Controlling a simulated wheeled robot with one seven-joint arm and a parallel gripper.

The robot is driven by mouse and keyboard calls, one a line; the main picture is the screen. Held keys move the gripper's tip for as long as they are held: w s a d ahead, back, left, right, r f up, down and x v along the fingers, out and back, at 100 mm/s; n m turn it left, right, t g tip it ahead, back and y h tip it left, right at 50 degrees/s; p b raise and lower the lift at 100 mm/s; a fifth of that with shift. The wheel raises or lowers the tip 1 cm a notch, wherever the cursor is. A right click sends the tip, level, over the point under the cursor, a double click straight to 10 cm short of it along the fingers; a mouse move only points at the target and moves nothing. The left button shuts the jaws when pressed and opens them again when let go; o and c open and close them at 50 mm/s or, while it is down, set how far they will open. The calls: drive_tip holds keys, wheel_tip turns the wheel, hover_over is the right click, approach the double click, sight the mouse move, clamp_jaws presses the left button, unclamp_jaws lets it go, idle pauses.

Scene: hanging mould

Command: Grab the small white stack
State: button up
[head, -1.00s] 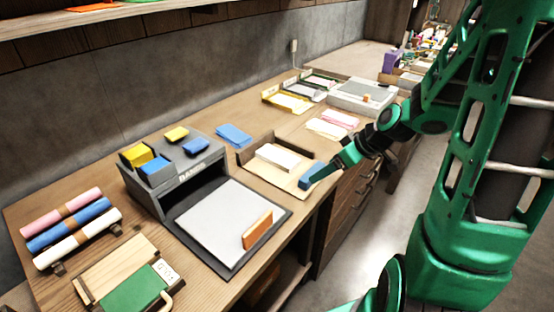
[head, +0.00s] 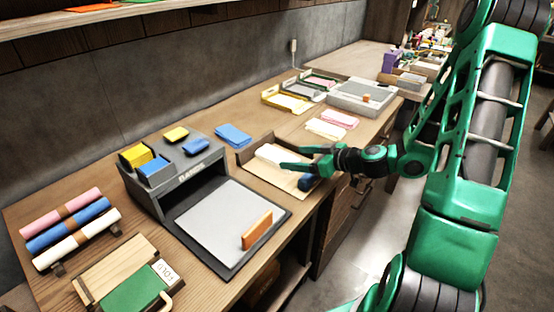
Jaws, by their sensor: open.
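The small white stack (head: 270,154) lies on a shallow tan wooden tray (head: 292,184) near the middle of the desk. My gripper (head: 292,157) reaches in from the right, its green fingers spread apart and empty. The fingertips point at the stack's right end, and one finger hides part of that end. I cannot tell whether they touch it.
A dark grey organiser (head: 150,196) with yellow and blue blocks stands left of the tray. A blue stack (head: 233,135) lies behind the tray. Pink and cream stacks (head: 326,129) and a grey box (head: 362,97) are farther back. The desk's front edge runs below my arm.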

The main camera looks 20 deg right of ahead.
sight(275, 154)
drive_tip(key=shift+x, duration=4.2)
drive_tip(key=shift+w+d+r, duration=0.1)
drive_tip(key=shift+w+r, duration=0.05)
drive_tip(key=c, duration=1.3)
drive_tip(key=shift+r, duration=0.1)
